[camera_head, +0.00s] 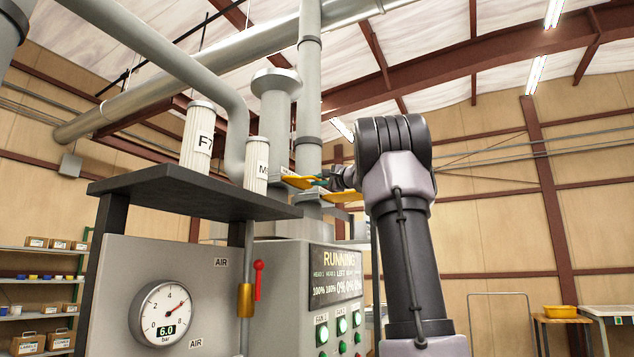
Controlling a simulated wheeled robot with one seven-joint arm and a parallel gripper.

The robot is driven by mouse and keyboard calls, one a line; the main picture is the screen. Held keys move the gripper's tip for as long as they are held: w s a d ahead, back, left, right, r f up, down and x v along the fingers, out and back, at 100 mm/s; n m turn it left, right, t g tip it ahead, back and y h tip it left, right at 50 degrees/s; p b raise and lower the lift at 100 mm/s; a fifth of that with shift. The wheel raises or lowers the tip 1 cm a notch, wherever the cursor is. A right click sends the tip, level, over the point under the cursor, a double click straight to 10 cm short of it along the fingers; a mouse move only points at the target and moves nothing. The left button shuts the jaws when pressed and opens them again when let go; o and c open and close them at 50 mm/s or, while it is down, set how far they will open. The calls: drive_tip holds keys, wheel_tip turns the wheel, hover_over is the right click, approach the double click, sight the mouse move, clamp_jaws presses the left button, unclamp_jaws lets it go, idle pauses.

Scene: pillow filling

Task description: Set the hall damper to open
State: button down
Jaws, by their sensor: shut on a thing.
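My gripper (321,182) reaches left from my arm, beside the grey vertical ducts behind the dark-topped machine. It is shut on a yellow damper handle (297,182), which sticks out to the left of the fingers. A second yellow piece (343,197) lies just below and right of the fingers; I cannot tell whether it is a separate handle. A small white label (284,170) by the duct is too small to read. My wrist partly hides this area, and the damper's exact position cannot be told.
The control cabinet display (336,274) reads RUNNING, with several percentages below. A pressure gauge (164,312) shows 6.0 bar. A red lever valve (258,280) stands beside it. White filter canisters (197,135) stand on the dark top plate (190,187), close left of my gripper.

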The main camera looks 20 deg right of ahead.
drive_tip(key=s+d, duration=0.9)
drive_tip(key=s, duration=0.2)
drive_tip(key=shift+s+d+f, duration=0.15)
drive_tip(key=shift+s, duration=0.25)
drive_tip(key=c, duration=0.9)
unclamp_jaws()
drive_tip(key=shift+s+d, duration=0.15)
drive_tip(key=v, duration=1)
drive_tip(key=shift+s, duration=0.35)
